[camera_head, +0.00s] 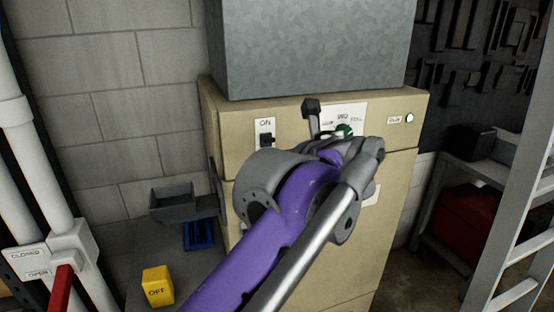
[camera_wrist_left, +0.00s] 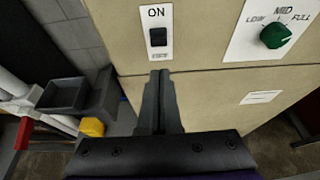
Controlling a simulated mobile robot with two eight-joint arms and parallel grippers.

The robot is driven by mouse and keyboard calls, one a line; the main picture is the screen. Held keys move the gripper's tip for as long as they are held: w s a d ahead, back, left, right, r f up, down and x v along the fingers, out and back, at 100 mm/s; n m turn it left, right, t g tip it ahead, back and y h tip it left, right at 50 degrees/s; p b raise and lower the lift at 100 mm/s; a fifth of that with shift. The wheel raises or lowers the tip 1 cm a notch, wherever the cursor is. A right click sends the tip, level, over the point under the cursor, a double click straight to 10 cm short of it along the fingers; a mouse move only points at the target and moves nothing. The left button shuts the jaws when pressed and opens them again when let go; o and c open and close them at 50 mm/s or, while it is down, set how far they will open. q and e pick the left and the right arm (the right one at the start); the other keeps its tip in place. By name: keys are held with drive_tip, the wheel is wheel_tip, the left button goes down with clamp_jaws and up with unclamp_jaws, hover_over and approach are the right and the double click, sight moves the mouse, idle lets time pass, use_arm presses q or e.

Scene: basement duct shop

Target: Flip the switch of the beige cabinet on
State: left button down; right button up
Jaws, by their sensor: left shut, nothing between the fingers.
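The beige cabinet (camera_head: 225,130) stands ahead of me. Its black switch (camera_head: 266,140) sits on a white plate marked ON at the top, at the front's upper left. In the left wrist view the switch (camera_wrist_left: 158,37) is above my left gripper (camera_wrist_left: 160,74), whose fingers are shut and empty. The fingertips appear just below the switch plate; I cannot tell whether they touch the cabinet. Which way the switch is tipped is too small to tell. In the head view my purple arm hides the fingers. My right gripper is not in view.
A green knob (camera_wrist_left: 276,36) on a LOW-MID-FULL plate is right of the switch. A ladder (camera_head: 518,190) stands at right.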

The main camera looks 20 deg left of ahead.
use_arm(q)
drive_tip(key=shift+s+d+r, duration=0.35)
drive_tip(key=shift+s+r, duration=0.15)
drive_tip(key=shift+r, duration=0.05)
drive_tip(key=shift+s+d+r, duration=0.3)
drive_tip(key=shift+s+r, duration=0.2)
drive_tip(key=shift+w, duration=0.1)
drive_tip(key=s+a+f+n+g+h, duration=0.1)
drive_tip(key=s+a+f+n, duration=0.15)
drive_tip(key=f+n, duration=0.35)
drive_tip(key=s+a+f+n+g+h, duration=0.1)
drive_tip(key=s+a+f+n+g, duration=0.2)
drive_tip(key=f, duration=0.6)
drive_tip(key=s+a+f+n+h, duration=0.1)
drive_tip(key=s+f+n, duration=0.35)
drive_tip(key=f, duration=0.25)
drive_tip(key=s+f+n+h, duration=0.2)
drive_tip(key=s+f+n, duration=0.4)
drive_tip(key=f, duration=0.4)
drive_tip(key=s+f+n+g+h, duration=0.1)
drive_tip(key=s+f+n+h, duration=0.1)
drive_tip(key=s+f+n, duration=0.4)
wheel_tip(320, 180, down, 4)
drive_tip(key=n, duration=0.3)
drive_tip(key=shift+s+d+h, duration=0.15)
drive_tip(key=shift+d+h, duration=0.15)
drive_tip(key=shift+d, duration=0.1)
